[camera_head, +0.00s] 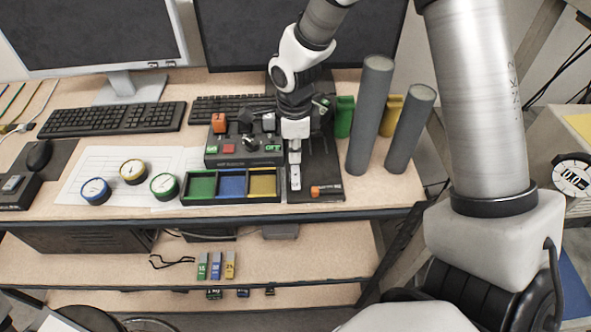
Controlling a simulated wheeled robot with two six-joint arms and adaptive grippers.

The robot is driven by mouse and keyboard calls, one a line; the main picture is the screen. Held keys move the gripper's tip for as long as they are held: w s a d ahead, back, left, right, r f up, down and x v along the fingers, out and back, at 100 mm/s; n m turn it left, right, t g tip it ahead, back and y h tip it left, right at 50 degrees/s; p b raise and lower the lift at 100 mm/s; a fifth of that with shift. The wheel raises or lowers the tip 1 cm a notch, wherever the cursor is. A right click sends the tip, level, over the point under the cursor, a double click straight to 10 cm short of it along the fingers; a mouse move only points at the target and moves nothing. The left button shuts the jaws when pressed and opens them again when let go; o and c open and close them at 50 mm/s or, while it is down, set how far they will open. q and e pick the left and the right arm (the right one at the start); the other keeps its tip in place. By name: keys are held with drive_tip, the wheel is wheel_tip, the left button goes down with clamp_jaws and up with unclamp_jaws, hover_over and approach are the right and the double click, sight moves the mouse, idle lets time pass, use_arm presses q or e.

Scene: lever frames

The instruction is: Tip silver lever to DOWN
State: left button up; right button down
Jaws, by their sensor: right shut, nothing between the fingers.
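My right gripper (295,143) comes down from above and is shut, with nothing held. Its tips are right over the far end of the silver piece. I cannot tell whether they touch it. The gripper hides part of the base and the lever's exact tilt. My left gripper is not in view.
Left of the base stands a control box (240,158) with orange and pale knobs. In front is a tray (231,200) with green, blue and yellow compartments. Two tall grey cylinders (369,115) (408,130) stand close on the right. Keyboards and monitors stand behind. Three round gauges (133,171) lie left.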

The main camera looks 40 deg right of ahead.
sight(295, 166)
drive_tip(key=shift+f+b, duration=1.05)
drive_tip(key=shift+f, duration=0.3)
idle(0.7)
drive_tip(key=shift+r, duration=0.1)
wheel_tip(295, 166, up, 7)
drive_tip(key=p, duration=0.5)
drive_tip(key=shift+p, duration=0.35)
